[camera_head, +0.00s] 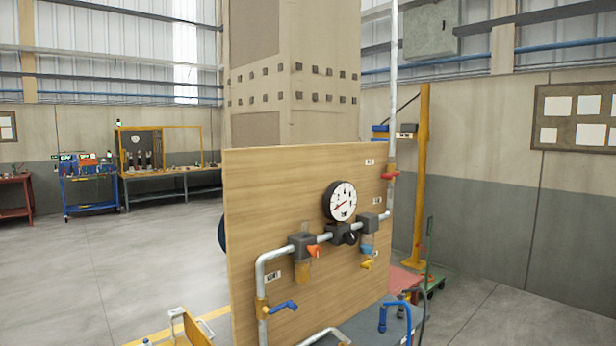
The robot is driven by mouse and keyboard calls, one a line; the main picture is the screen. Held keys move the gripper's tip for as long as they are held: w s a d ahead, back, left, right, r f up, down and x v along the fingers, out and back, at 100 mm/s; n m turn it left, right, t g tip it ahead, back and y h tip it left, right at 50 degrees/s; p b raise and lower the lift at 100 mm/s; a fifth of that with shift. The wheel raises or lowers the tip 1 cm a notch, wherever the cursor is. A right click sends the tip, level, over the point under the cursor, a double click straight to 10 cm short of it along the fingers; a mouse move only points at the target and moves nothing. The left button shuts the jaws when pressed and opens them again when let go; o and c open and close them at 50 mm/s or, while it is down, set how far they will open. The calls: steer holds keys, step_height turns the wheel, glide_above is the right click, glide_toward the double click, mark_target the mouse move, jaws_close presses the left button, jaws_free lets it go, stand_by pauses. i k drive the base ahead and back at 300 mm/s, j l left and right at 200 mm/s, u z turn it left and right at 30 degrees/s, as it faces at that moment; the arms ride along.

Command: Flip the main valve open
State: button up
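A wooden panel (262,200) stands upright in the middle of the head view and carries grey pipework. A red handle (390,175) sits across the vertical pipe at the panel's right edge. A blue lever (284,305) sticks out to the right from the pipe at the lower left. An orange handle (314,251) is on the left grey block, and a small yellow handle (368,264) is at the lower right. Small white labels are too small to read, so I cannot tell which one is the main valve. My gripper is not in view.
A round gauge (341,201) and a black knob (350,238) are mid-panel. A blue bent pipe (383,318) rises at the lower right. A yellow post (422,180) stands behind on the right. Workbenches line the back left. Open floor (120,270) lies left of the panel.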

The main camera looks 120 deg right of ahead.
mark_target(389, 176)
steer(key=z, duration=4.45)
